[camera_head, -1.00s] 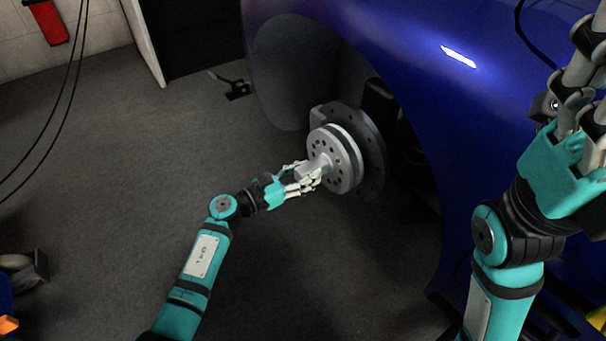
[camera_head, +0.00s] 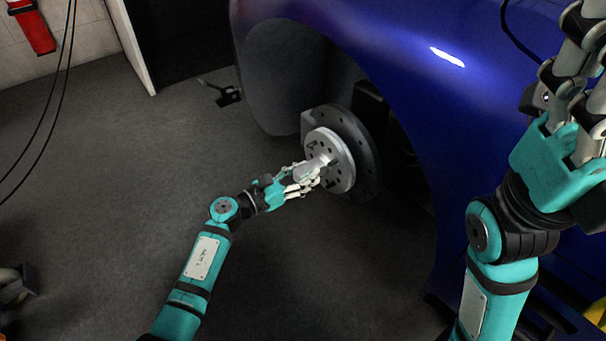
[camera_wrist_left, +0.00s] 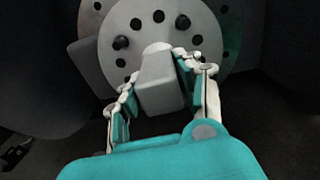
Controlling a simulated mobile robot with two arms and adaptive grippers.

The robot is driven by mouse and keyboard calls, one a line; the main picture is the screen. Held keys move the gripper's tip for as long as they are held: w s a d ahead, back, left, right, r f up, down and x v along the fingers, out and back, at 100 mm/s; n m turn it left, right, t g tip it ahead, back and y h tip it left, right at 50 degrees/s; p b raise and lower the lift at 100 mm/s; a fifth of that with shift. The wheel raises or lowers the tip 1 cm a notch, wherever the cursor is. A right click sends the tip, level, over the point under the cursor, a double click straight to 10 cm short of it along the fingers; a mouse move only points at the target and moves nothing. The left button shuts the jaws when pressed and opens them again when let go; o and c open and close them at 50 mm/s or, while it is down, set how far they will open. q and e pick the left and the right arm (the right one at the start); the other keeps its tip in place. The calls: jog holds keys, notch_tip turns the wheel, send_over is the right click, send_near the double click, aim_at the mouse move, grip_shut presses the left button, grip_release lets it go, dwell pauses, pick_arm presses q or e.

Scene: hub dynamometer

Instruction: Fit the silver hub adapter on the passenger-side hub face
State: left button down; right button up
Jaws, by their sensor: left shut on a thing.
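The silver hub adapter (camera_head: 341,165) is a round plate with a ring of holes and a stub at its centre. My left gripper (camera_head: 308,176) is shut on the stub from the left. The plate lies against or very near the dark brake disc (camera_head: 369,150) in the wheel arch; I cannot tell whether it is fully flush. In the left wrist view, the adapter face (camera_wrist_left: 198,15) fills the top, and two dark studs stand out through its holes. My left gripper's fingers (camera_wrist_left: 160,85) flank the grey stub. My right gripper (camera_head: 580,95) is raised at the right; its fingertips are cut off.
The blue car body (camera_head: 425,95) curves above and right of the hub. A grey panel (camera_head: 285,80) lines the wheel arch left of the disc. A small black object (camera_head: 228,95) lies on the floor behind. The floor left of my left arm is mostly clear.

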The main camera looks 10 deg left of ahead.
pick_arm(q)
jog(key=shift+w+r, duration=0.1)
jog(key=shift+r, duration=0.2)
jog(key=c, duration=0.9)
grip_release()
jog(key=shift+o, duration=0.5)
jog(key=shift+f, duration=0.4)
jog(key=v, duration=1.2)
jog(key=shift+r, duration=0.3)
